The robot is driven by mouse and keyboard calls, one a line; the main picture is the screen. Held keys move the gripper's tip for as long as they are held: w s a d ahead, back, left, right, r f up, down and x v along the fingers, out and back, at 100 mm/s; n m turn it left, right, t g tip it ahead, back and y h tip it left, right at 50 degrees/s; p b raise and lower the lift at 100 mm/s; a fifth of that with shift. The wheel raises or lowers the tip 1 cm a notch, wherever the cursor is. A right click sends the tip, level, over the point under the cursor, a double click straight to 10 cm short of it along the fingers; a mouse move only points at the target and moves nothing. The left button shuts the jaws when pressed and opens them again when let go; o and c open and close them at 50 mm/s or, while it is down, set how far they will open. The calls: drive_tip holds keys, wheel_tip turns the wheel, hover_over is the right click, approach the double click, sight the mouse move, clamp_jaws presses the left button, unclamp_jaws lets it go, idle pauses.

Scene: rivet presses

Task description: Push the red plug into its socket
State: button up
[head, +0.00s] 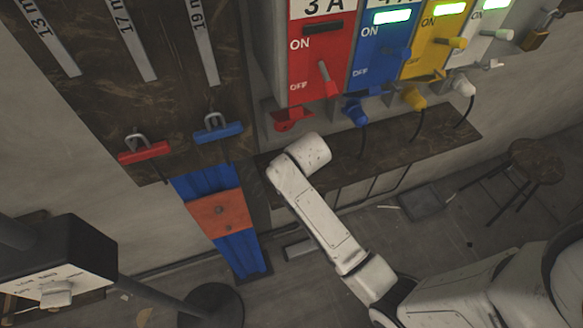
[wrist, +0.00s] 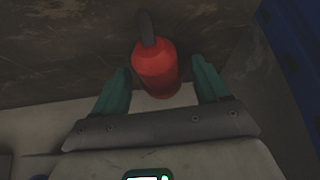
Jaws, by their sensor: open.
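The red plug (wrist: 155,68) shows in the wrist view, with a dark cable at its upper end. It sits between the two green fingers of my gripper (wrist: 160,88). The fingers are open, with a gap visible on each side of the plug. In the head view, a red socket (head: 290,121) hangs empty below the red 3 A panel (head: 318,58). The red panel's lever points down near OFF and its display is dark. My arm's end lies just below the socket, over the wooden shelf; the plug and fingers are hidden there.
Blue (head: 355,112), yellow (head: 414,99) and white (head: 462,86) plugs sit in sockets to the right, their cables hanging down. The dark wooden shelf (head: 440,133) runs below. A stool (head: 536,161) stands at right.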

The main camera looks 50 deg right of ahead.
drive_tip(key=c, duration=1)
drive_tip(key=shift+r, duration=0.1)
drive_tip(key=shift+r, duration=0.5)
drive_tip(key=s+a+r, duration=0.1)
drive_tip(key=s+r, duration=0.3)
drive_tip(key=s+a+r, duration=0.1)
drive_tip(key=s+r, duration=0.3)
drive_tip(key=s, duration=0.1)
drive_tip(key=s+a+r, duration=0.2)
drive_tip(key=s+r, duration=0.2)
drive_tip(key=shift+s+a, duration=0.1)
drive_tip(key=shift+s, duration=0.05)
drive_tip(key=shift+f, duration=0.1)
